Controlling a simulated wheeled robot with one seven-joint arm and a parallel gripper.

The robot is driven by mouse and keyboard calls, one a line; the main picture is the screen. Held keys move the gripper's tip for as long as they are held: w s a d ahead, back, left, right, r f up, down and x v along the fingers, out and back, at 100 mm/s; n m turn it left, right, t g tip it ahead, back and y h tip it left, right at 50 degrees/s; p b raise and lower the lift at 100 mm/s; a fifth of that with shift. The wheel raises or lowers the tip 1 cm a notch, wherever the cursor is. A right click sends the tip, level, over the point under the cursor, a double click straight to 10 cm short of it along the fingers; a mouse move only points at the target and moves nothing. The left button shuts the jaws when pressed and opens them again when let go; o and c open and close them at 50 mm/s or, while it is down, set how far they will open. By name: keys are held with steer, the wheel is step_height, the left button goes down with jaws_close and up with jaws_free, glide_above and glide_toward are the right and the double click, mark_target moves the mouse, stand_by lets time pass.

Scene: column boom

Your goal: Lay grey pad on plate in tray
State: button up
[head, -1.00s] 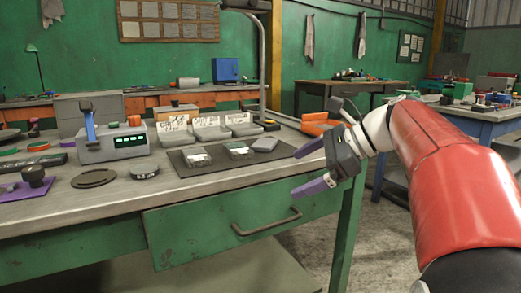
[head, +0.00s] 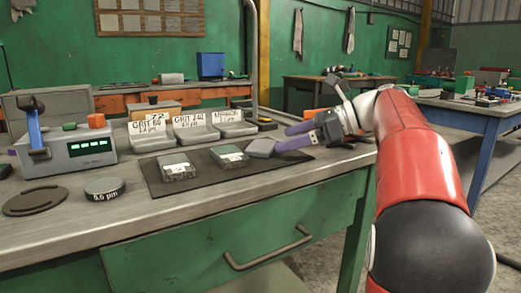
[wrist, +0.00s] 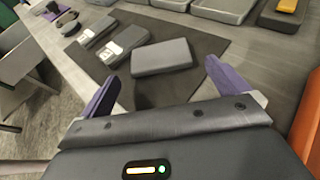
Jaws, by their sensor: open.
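The grey pad (head: 262,147) is a plain rounded block lying flat at the right end of a dark mat. It also shows in the wrist view (wrist: 162,57), ahead of my fingertips and roughly between their lines. My gripper (head: 281,138) is open and empty, its purple fingers pointing left just right of the pad; I see no clear contact. Three shallow grey trays stand behind the mat with cards: the left tray (head: 154,143) reads GRIT 60, the middle tray (head: 197,134) GRIT 240, and the right card is hard to read. I cannot make out a separate plate in any tray.
Two labelled grey blocks, one dark (head: 177,168) and one greenish (head: 230,156), lie left of the pad on the mat (head: 215,178). A device with a green display (head: 80,150) and a disc (head: 104,188) stand further left. An orange object (wrist: 308,130) is close right of my gripper.

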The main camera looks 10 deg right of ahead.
mark_target(261, 145)
steer(key=b+x, duration=0.1)
steer(key=x, duration=0.4)
steer(key=shift+a+r, duration=0.1)
steer(key=c, duration=0.9)
steer(key=shift+o, duration=0.2)
steer(key=shift+r, duration=0.1)
